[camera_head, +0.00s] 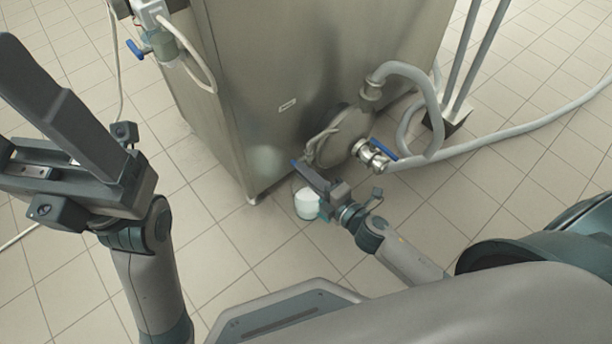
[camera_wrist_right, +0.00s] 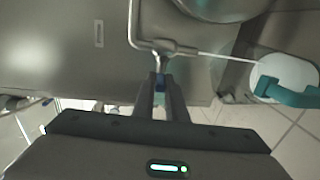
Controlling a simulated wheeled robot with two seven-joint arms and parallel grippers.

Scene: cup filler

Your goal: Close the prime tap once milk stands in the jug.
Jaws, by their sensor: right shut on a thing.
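The prime tap sits on a thin pipe low on the steel machine; its blue handle (camera_wrist_right: 160,83) shows between the fingertips of my right gripper (camera_wrist_right: 160,92) in the wrist view. That gripper (camera_head: 304,172) is shut on the handle. The milk level is unclear. My left gripper (camera_head: 45,95) is raised, empty and looks shut.
The steel machine (camera_head: 235,90) fills the back. A round pump cover (camera_head: 338,135) and another blue-handled valve (camera_head: 375,152) are right of the tap. Grey hoses (camera_head: 500,152) run right across the tiles. Another blue-handled tap (camera_head: 137,50) is at upper left. Tiles in front are clear.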

